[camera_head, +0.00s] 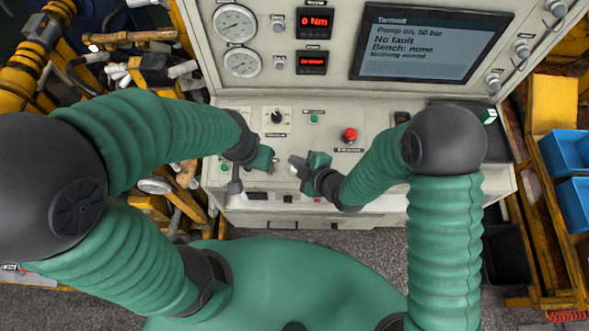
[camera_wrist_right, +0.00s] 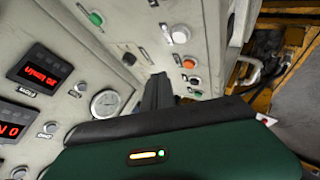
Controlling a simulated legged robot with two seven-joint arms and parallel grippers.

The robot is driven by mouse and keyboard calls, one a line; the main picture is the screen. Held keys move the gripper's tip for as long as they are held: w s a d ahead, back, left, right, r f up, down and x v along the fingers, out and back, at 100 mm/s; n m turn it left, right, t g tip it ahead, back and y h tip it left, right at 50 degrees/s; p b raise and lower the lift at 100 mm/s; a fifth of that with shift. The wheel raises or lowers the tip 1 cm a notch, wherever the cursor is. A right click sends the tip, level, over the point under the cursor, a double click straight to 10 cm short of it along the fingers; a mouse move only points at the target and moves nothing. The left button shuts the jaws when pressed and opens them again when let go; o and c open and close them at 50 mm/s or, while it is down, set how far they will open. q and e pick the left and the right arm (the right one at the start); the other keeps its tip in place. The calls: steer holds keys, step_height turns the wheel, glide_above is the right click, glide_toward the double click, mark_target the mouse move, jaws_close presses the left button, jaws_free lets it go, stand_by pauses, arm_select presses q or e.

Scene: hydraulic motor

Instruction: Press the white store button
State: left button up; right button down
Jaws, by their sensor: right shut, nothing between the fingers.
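My right gripper (camera_head: 299,163) is shut and empty, low over the console's sloping control panel (camera_head: 235,120). A small pale spot beside its fingertips may be part of a button, mostly hidden by the gripper. In the right wrist view, a round white button (camera_wrist_right: 180,34) shows on the panel beyond the dark finger (camera_wrist_right: 158,92), with a gap in the picture between them. Its label is too small to read, so I cannot confirm it is the store button. My left gripper (camera_head: 264,159) is just left of the right one; its jaw state is unclear.
The panel carries a black knob (camera_head: 277,117), a green button (camera_head: 314,118) and a red mushroom button (camera_head: 350,134). Above are two gauges (camera_head: 235,23) and a screen (camera_head: 432,45) reading "No fault". Yellow racks with hoses stand left; blue bins (camera_head: 567,150) stand right.

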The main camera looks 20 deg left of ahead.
steer(key=f+b, duration=0.1)
steer(key=f, duration=0.1)
steer(key=w+f+b, duration=0.1)
steer(key=f+b, duration=0.1)
steer(key=shift+f, duration=0.35)
steer(key=shift+f+b, duration=0.3)
steer(key=shift+f, duration=0.05)
steer(key=shift+r, duration=0.1)
stand_by(1.2)
steer(key=shift+f+b, duration=0.35)
steer(key=shift+b, duration=0.05)
steer(key=shift+f+b, duration=0.4)
steer(key=shift+b, duration=0.05)
stand_by(0.4)
stand_by(0.4)
steer(key=shift+s+r+p, duration=0.1)
steer(key=shift+r+p, duration=0.4)
steer(key=shift+r, duration=0.3)
